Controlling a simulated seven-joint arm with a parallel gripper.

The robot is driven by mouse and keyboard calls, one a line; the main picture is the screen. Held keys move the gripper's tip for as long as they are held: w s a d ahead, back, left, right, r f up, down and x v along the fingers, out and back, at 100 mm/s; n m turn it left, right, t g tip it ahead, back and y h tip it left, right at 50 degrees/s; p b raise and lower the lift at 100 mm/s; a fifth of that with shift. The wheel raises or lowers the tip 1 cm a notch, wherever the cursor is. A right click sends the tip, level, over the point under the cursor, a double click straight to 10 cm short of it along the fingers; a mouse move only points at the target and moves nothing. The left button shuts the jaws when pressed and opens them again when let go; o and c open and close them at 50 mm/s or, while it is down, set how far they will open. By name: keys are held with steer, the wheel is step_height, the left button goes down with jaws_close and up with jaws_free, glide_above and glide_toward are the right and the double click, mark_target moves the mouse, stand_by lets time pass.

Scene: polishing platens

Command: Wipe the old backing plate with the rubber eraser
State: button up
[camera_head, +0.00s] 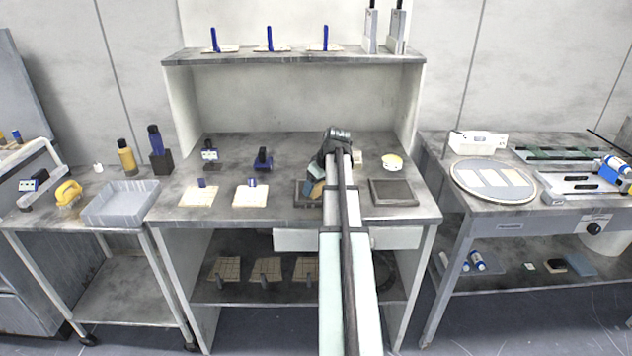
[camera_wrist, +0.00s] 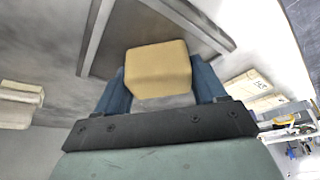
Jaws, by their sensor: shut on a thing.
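My gripper (camera_wrist: 160,88) is shut on a tan block, the rubber eraser (camera_wrist: 158,68), held between its two blue fingers in the wrist view. A dark square plate with a raised grey rim (camera_wrist: 97,38) lies just beyond the eraser; I cannot tell whether they touch. In the head view my gripper (camera_head: 316,186) is over this plate (camera_head: 301,197) on the middle bench, and my arm hides much of it. A second dark framed square (camera_head: 393,192) lies to the right. No label shows which is the old backing plate.
Cream tiles (camera_head: 197,197) with blue-handled pieces lie left of my gripper. A round yellow-white pot (camera_head: 392,162) stands behind the right square. A raised shelf (camera_head: 290,57) runs along the back. A grey tray (camera_head: 120,205) is on the left cart.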

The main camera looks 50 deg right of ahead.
step_height(320, 180, up, 2)
steer(key=shift+s+r, duration=0.1)
steer(key=shift+r, duration=0.1)
steer(key=shift+a+r, duration=0.1)
steer(key=shift+r, duration=2.8)
steer(key=shift+f, duration=0.15)
